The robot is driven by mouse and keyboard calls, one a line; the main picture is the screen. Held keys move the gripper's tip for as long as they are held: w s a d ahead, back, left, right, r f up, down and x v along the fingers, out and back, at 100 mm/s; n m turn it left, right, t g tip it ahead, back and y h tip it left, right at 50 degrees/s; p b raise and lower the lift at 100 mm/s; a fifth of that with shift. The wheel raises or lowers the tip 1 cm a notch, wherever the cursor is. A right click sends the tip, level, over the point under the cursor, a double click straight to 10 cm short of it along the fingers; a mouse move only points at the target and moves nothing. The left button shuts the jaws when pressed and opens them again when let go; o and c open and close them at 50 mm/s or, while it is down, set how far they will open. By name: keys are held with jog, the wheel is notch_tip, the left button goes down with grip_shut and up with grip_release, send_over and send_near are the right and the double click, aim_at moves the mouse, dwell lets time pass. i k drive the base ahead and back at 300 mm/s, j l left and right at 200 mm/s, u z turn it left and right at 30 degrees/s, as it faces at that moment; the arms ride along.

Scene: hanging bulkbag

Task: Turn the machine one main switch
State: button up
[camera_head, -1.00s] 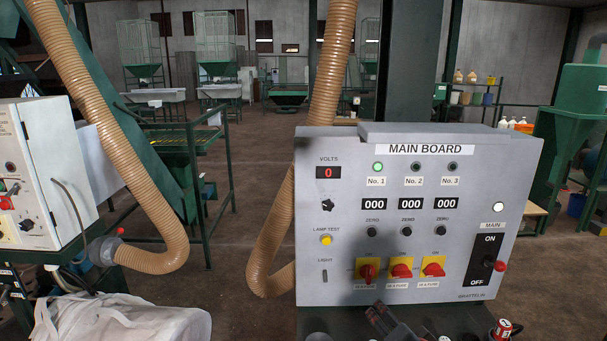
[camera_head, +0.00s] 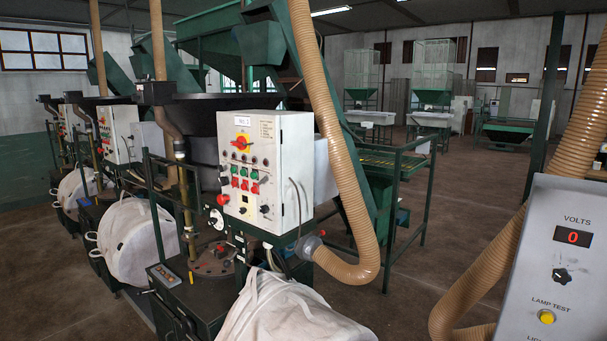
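A white control box (camera_head: 268,170) on the nearest machine stands near the middle of the view. A red rotary switch on a yellow plate (camera_head: 241,142) sits high on its front face. Below it are rows of green, red and black buttons and knobs. Its small label (camera_head: 271,122) is too small to read surely. The grey main board (camera_head: 550,275) is cut off at the right edge, showing a red 0 under VOLTS, a black knob and a yellow lamp test button. My gripper is not in view.
White bulk bags (camera_head: 290,312) hang at the machines in front and at the left. Further machines with similar boxes (camera_head: 122,133) recede to the left. Tan ribbed hoses (camera_head: 340,150) hang at the centre and right. Brown floor (camera_head: 400,310) is open between the nearest machine and the main board.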

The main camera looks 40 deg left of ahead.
aim_at(240, 139)
jog(key=u, duration=1.8)
jog(key=i+j, duration=0.2)
jog(key=j, duration=0.15)
jog(key=i+j+z, duration=0.15)
jog(key=j, duration=0.15)
jog(key=i+j, duration=0.15)
jog(key=j, duration=0.2)
jog(key=i+j+z, duration=0.15)
jog(key=j, duration=0.2)
jog(key=i+j, duration=0.15)
jog(key=j, duration=0.25)
jog(key=i+j+z, duration=0.15)
jog(key=j, duration=0.2)
